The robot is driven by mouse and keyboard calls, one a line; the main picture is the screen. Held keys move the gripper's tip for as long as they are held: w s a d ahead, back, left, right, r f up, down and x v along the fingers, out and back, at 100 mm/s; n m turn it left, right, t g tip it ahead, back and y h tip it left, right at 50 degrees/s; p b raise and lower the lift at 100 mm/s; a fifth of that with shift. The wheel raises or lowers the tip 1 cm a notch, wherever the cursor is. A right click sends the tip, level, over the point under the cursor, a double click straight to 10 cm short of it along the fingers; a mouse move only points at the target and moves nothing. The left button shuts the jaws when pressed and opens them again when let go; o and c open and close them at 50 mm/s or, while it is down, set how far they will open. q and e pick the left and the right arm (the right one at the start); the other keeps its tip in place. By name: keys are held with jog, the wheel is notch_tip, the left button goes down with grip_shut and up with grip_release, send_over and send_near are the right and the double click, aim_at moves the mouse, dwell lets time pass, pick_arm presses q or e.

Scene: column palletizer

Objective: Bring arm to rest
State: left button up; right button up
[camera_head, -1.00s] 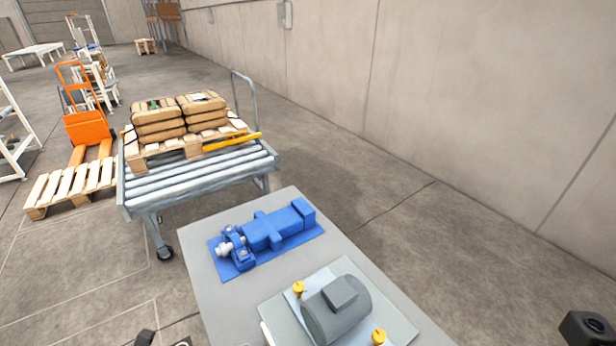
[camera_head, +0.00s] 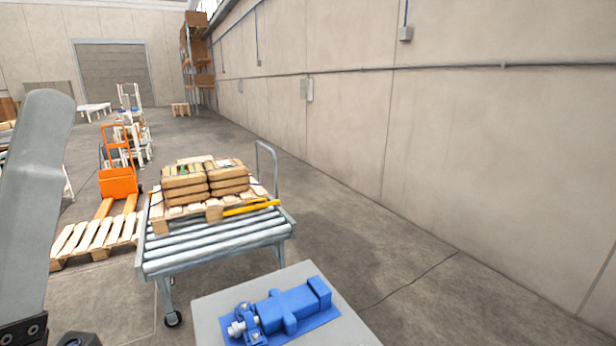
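A pale grey link of my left arm (camera_head: 35,190) rises along the left edge of the head view. Dark joint parts show at its lower end, at the bottom left corner. I see no fingertips of the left gripper, so its state is hidden. My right arm and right gripper are out of view.
A grey table (camera_head: 207,311) at the bottom centre carries a blue pump unit (camera_head: 295,308). Behind it, a roller cart (camera_head: 215,240) bears a wooden pallet (camera_head: 172,218) stacked with brown sacks (camera_head: 187,184). An orange pallet truck (camera_head: 118,183) stands at left. Open floor lies right, towards the wall.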

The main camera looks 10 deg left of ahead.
pick_arm(q)
jog(key=w+d+f+g+h, duration=0.1)
jog(key=w+f+g+h, duration=0.1)
jog(key=w+f+g, duration=0.15)
notch_tip(320, 180, up, 39)
jog(key=p, duration=3.8)
notch_tip(320, 180, down, 48)
jog(key=b, duration=4.8)
jog(key=shift+w+f+t, duration=0.2)
jog(key=shift+t, duration=0.25)
